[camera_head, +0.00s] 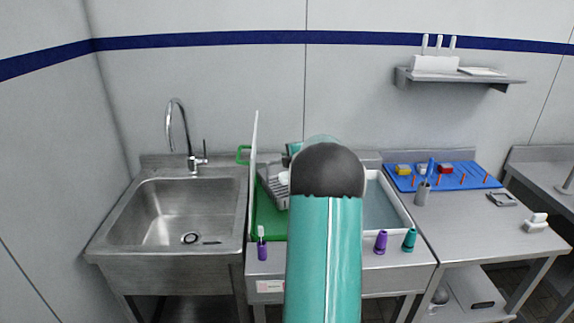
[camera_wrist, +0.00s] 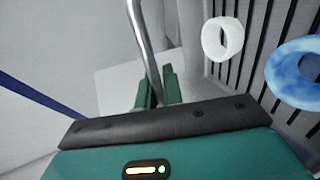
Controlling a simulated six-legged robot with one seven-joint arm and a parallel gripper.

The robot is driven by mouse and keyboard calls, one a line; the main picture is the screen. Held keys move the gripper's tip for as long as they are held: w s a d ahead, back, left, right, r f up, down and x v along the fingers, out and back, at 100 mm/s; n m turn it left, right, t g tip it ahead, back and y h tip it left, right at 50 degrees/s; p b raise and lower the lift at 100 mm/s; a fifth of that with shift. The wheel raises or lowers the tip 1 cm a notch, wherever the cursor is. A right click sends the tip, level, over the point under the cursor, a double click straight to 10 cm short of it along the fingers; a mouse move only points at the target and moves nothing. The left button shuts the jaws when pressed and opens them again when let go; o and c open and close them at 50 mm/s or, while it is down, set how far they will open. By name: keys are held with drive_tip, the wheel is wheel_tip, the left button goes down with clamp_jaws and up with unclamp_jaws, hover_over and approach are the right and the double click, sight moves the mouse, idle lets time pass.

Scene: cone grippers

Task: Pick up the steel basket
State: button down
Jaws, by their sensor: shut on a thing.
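The steel basket (camera_head: 272,187) shows in the head view as a grey slotted shape over the green tray (camera_head: 268,222), partly hidden behind my arm. In the wrist view its slotted wall (camera_wrist: 288,22) fills the right side. A bent steel handle bar (camera_wrist: 143,45) runs down between the green fingers of my gripper (camera_wrist: 158,88), which is shut on it. A white ring (camera_wrist: 222,38) and a blue mottled ring (camera_wrist: 296,72) show against the slotted wall. I cannot tell whether the basket touches the tray.
A thin white upright panel (camera_head: 253,170) stands between the sink (camera_head: 165,212) and the green tray. A white tub (camera_head: 392,205) of liquid lies right of my arm. Purple (camera_head: 381,242) and teal (camera_head: 409,240) small items stand at the front. A blue mat (camera_head: 440,178) lies farther right.

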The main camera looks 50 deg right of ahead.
drive_tip(key=s+d, duration=1.1)
drive_tip(key=d, duration=0.2)
drive_tip(key=shift+s+d+r, duration=0.25)
drive_tip(key=shift+s+d, duration=0.05)
drive_tip(key=shift+d, duration=0.1)
drive_tip(key=shift+r, duration=0.1)
